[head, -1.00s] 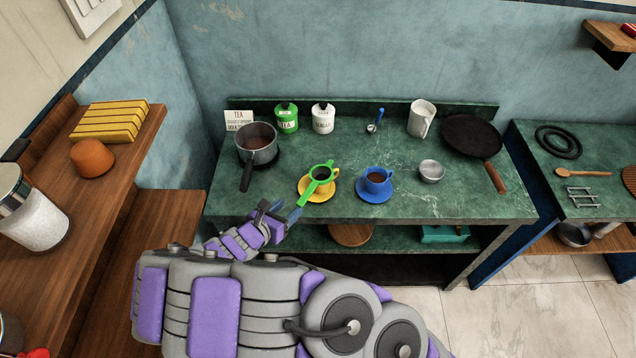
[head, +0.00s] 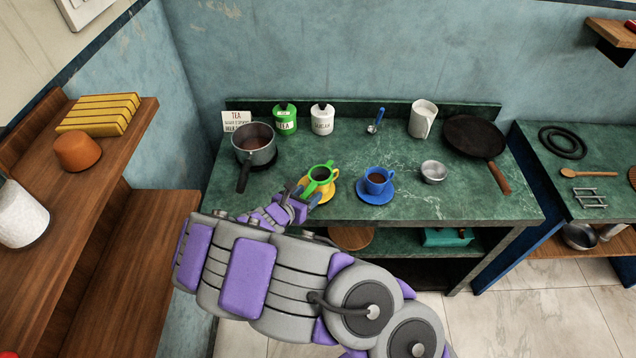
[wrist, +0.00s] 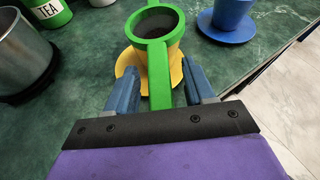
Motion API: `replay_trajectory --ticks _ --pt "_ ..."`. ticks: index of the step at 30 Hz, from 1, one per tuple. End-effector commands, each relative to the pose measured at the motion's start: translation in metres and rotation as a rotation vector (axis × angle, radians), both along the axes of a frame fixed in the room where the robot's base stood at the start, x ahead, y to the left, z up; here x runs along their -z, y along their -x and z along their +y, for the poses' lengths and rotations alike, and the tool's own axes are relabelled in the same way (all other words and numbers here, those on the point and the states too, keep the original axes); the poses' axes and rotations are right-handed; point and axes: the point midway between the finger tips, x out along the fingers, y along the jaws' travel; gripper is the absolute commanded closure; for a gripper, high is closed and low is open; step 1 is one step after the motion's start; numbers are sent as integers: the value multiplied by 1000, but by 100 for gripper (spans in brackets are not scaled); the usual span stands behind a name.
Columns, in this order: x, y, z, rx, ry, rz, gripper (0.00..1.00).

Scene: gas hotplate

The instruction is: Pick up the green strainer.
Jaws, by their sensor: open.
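The green strainer (head: 321,174) rests on top of the yellow cup, which stands on a yellow saucer (head: 326,196). In the wrist view the strainer's ring (wrist: 152,22) is ahead and its handle (wrist: 160,78) points back toward me. My gripper (head: 303,194) is at the near side of the cup. In the wrist view its two blue fingers (wrist: 162,92) are open, one on each side of the strainer's handle, with gaps visible on both sides. The cup is mostly hidden under the strainer.
A blue cup (head: 377,179) on a blue saucer stands just right. A saucepan (head: 256,145) is to the left, its handle toward the front. Green (head: 285,119) and white (head: 322,119) canisters stand behind. A metal bowl (head: 433,171) and frying pan (head: 474,137) are further right.

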Motion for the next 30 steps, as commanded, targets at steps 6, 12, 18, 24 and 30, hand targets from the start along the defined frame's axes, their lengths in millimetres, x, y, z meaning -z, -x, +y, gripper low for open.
replay_trajectory --ticks 6,12,18,24,30 --pt "0 0 1 0 1 0 53" --pt "0 0 1 0 1 1 72" --pt "0 0 1 0 1 1 91" --pt "0 0 1 -1 0 0 100" --pt "0 0 1 -1 0 0 100"
